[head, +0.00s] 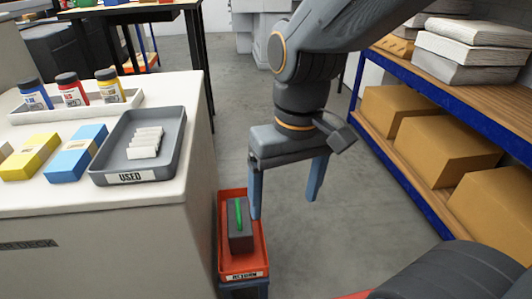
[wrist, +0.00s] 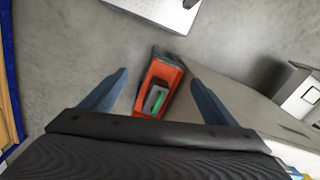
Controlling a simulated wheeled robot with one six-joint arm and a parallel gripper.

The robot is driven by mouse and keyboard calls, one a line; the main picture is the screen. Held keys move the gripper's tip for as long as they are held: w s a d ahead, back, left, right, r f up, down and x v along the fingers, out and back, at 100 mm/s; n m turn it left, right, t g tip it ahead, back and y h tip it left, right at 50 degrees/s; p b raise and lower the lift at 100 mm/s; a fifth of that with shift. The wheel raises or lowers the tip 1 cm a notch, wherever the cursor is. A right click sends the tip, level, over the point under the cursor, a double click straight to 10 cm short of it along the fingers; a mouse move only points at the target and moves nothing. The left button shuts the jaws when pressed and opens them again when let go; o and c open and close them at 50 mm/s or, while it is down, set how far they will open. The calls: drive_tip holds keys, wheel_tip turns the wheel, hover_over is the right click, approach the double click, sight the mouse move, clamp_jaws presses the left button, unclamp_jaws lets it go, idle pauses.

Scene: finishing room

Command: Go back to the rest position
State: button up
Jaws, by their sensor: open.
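My gripper (head: 285,190) hangs from my arm over the aisle, its two blue fingers wide apart with nothing between them. In the wrist view my gripper (wrist: 160,92) also shows open and empty. Below it and to the left, an orange-red labelled tray (head: 262,258) sits on a low blue stand beside the white counter. In the tray lies a dark grey block (head: 241,241) with a green strip (head: 239,214) on top. The wrist view shows the tray (wrist: 158,72) and block lower down, apart from the fingers. The tray's label is too blurred to read fully.
The white counter (head: 120,235) at left holds a grey tray labelled USED (head: 180,130) with several white pieces, a yellow box (head: 30,156), a blue box (head: 77,150) and three bottles. A blue-framed shelf (head: 405,190) with cartons stands at right. The floor between is clear.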

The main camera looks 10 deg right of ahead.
idle(0.6)
drive_tip(key=d+r+m+p, duration=0.2)
drive_tip(key=d+r+p, duration=0.6)
drive_tip(key=p, duration=0.8)
drive_tip(key=shift+d+r+m+h, duration=0.2)
drive_tip(key=shift+d+m+h, duration=0.1)
